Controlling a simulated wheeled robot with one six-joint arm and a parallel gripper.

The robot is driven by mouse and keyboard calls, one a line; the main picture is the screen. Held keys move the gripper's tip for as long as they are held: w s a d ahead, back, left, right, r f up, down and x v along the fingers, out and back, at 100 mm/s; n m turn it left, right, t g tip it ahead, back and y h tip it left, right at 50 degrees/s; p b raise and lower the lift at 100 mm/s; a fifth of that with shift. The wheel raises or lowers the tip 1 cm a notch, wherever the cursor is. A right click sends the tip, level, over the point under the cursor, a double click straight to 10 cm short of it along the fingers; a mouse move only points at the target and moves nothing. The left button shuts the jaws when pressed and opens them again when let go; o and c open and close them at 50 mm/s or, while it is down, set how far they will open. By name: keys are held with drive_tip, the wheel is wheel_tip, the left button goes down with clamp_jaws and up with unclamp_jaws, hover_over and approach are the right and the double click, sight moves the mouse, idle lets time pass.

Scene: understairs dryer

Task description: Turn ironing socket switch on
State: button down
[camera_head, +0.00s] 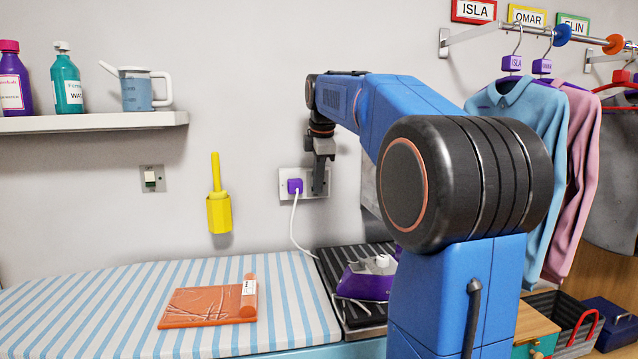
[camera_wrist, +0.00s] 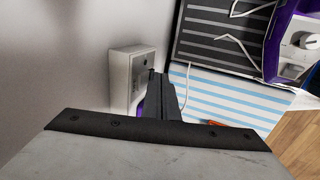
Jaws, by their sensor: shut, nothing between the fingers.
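The ironing socket (camera_head: 312,183) is a white double plate on the wall above the ironing area. A purple plug (camera_head: 295,186) with a white cord sits in its left half. My gripper (camera_head: 319,187) is in front of the right half and hides most of it, including any switch there. In the wrist view, the socket box (camera_wrist: 130,72) stands out from the wall beside my shut, empty gripper (camera_wrist: 160,78). The fingertips are close to the socket's face; I cannot tell whether they touch it. A bit of the purple plug shows behind the fingers.
A purple iron (camera_head: 366,281) rests on a dark ribbed pad below the socket. An orange packet (camera_head: 208,306) lies on the striped board (camera_head: 110,300). A separate wall switch (camera_head: 151,178) and a yellow brush holder (camera_head: 219,212) are at left. Shirts (camera_head: 516,150) hang at right.

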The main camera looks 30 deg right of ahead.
drive_tip(key=shift+w+d+f, duration=0.1)
drive_tip(key=shift+w, duration=0.1)
idle(0.3)
drive_tip(key=shift+r, duration=0.95)
drive_tip(key=v, duration=1.7)
